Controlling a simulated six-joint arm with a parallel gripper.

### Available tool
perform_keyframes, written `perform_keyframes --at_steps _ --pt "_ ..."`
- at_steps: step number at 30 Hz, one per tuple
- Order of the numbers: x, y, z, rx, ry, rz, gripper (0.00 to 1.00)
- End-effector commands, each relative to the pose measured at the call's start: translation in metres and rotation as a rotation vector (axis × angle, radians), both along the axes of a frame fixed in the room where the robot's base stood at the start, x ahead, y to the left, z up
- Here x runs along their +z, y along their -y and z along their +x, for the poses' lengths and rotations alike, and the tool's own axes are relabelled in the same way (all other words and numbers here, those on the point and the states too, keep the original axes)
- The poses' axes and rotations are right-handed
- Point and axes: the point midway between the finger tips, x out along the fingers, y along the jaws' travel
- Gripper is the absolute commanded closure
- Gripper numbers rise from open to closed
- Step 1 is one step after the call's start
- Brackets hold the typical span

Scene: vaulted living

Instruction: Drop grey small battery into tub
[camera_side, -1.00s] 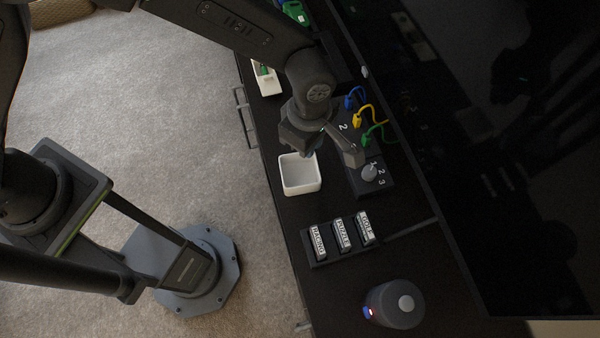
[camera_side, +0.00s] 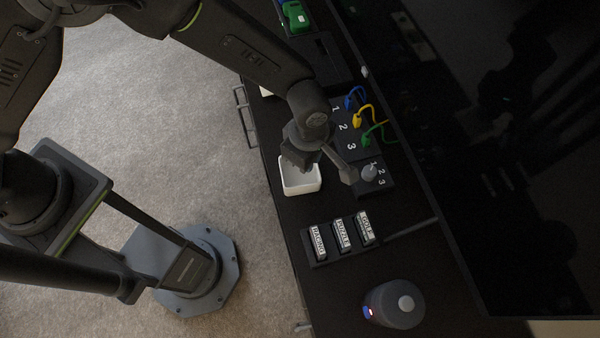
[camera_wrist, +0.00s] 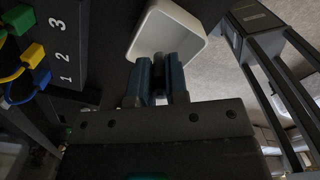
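The tub (camera_side: 302,189) is a small white square box on the dark cabinet top. My gripper (camera_side: 302,166) is over it in the side view, covering its far part. In the wrist view, the tub (camera_wrist: 193,27) lies just beyond the fingertips, its rim close to them. My gripper (camera_wrist: 160,68) points at the tub's opening, with its two bluish fingers close together. A small dark piece, seemingly the grey small battery (camera_wrist: 159,74), is between the fingers. The battery cannot be made out in the side view.
A switch box with a knob (camera_side: 370,172) stands right of the tub, near blue, yellow and green cables (camera_side: 362,118). Labelled cartridges (camera_side: 342,235) and a dark round device (camera_side: 394,304) are nearer the camera. A large dark screen (camera_side: 470,150) borders the right side.

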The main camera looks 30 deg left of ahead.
Motion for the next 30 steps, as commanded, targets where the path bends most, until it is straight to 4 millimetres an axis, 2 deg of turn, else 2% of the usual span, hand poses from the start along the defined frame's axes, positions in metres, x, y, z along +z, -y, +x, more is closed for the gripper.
perform_keyframes --at_steps 1,9,16,19,23,30 --pt "0.0 0.0 0.0 0.0 0.0 0.0 0.81" --pt "0.0 0.0 0.0 0.0 0.0 0.0 0.56" --pt "0.001 0.0 0.0 0.0 0.0 0.0 0.56" --pt "0.008 0.0 0.0 0.0 0.001 -0.001 0.56" --pt "0.028 0.001 0.001 0.0 0.004 -0.003 0.56" --pt "0.082 0.0 0.001 0.0 0.004 -0.004 0.56"
